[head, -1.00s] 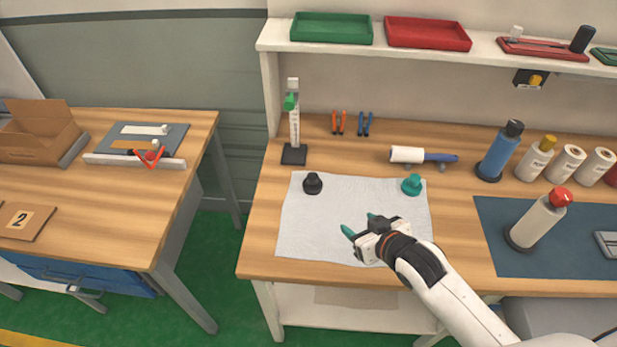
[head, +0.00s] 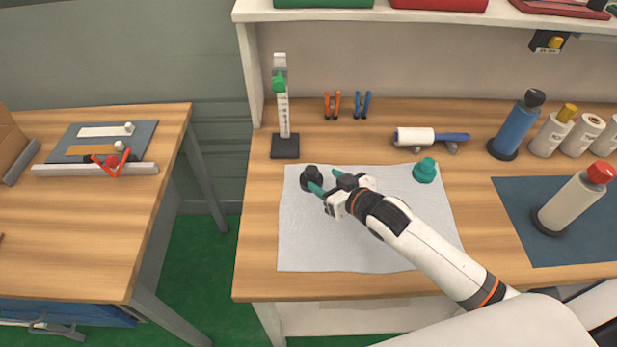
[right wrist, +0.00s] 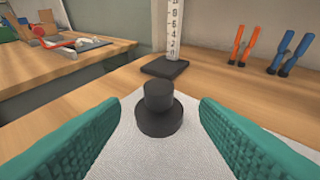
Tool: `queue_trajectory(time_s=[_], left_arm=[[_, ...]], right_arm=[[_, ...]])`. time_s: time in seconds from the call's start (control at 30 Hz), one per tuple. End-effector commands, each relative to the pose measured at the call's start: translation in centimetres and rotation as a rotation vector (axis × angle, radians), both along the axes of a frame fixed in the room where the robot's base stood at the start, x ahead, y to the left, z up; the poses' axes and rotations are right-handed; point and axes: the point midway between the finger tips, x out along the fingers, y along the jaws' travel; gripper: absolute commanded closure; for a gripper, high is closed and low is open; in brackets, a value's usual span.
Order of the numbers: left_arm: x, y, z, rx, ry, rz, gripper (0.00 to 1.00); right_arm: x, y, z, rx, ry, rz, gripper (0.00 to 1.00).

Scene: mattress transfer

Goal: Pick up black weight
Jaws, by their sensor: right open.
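The black weight (head: 309,174) stands upright near the far left corner of the white cloth (head: 305,240). It has a wide base and a narrower knob. My right gripper (head: 322,181) is open and empty just to the right of it, with its teal fingertips close to it. In the right wrist view the black weight (right wrist: 159,108) stands centred ahead, between the lines of the two open fingers (right wrist: 160,125). I cannot tell if a finger touches it. My left gripper does not show.
A green weight (head: 425,170) stands on the cloth's far right. A height gauge with a black base (head: 285,146) stands just behind the black weight. Bottles stand at right.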

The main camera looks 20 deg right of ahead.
Motion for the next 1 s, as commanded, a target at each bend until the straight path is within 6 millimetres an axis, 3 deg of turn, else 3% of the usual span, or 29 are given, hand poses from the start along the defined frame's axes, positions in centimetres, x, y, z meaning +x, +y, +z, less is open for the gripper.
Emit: queue_trajectory(time_s=[0.13,0.43,0.7,1.0], left_arm=[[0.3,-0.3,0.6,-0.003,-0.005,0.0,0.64],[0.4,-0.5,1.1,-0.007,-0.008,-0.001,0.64],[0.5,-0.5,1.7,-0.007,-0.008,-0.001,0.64],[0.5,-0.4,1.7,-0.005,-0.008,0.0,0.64]], right_arm=[[2.4,0.7,-0.8,0.001,0.0,-0.001,0.44],[4.4,1.5,-1.8,0.0,0.0,-0.001,0.44],[7.4,2.5,-3.4,-0.001,0.0,0.0,0.44],[7.9,2.7,-3.8,-0.001,0.001,0.0,0.44]])
